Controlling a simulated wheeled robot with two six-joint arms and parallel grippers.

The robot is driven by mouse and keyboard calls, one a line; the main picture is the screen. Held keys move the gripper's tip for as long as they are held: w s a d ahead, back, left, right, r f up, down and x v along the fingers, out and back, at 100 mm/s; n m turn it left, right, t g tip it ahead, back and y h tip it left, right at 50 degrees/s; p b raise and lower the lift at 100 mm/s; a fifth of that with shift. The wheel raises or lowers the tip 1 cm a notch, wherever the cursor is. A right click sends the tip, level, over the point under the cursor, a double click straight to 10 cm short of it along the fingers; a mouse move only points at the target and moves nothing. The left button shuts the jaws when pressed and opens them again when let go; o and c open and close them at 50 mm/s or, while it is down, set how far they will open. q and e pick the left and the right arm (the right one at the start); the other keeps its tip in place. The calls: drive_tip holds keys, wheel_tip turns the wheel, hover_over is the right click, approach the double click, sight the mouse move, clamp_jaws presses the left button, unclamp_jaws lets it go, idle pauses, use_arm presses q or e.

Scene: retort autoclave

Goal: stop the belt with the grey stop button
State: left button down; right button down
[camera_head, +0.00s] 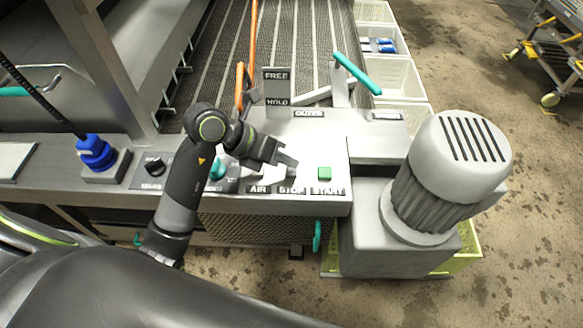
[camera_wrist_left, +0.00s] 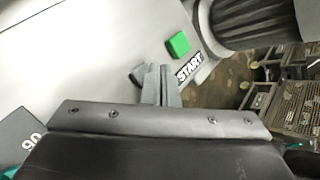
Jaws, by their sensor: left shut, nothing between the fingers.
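My left gripper (camera_head: 291,163) is shut and empty, its fingertips over the control panel just above the STOP label (camera_head: 291,190). In the left wrist view the closed fingers (camera_wrist_left: 160,72) point down at the pale panel. A small grey block, apparently the grey stop button (camera_wrist_left: 137,74), shows right beside the fingertips, partly hidden by them. I cannot tell whether they touch it. The green start button (camera_head: 325,173) sits to the right of the fingertips; it also shows in the left wrist view (camera_wrist_left: 179,44). The belt (camera_head: 310,40) runs away behind the panel. My right gripper is not in view.
A large grey motor (camera_head: 460,155) stands right of the panel. A FREE/HOLD sign (camera_head: 277,88), an orange lever (camera_head: 240,85) and a teal-handled lever (camera_head: 357,73) rise behind it. A blue knob (camera_head: 95,152) is at the left. White crates (camera_head: 400,78) line the belt's right side.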

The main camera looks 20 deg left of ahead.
sight(286, 172)
use_arm(q)
drive_tip(key=shift+r+p, duration=2)
drive_tip(key=shift+r, duration=0.55)
drive_tip(key=shift+f, duration=0.1)
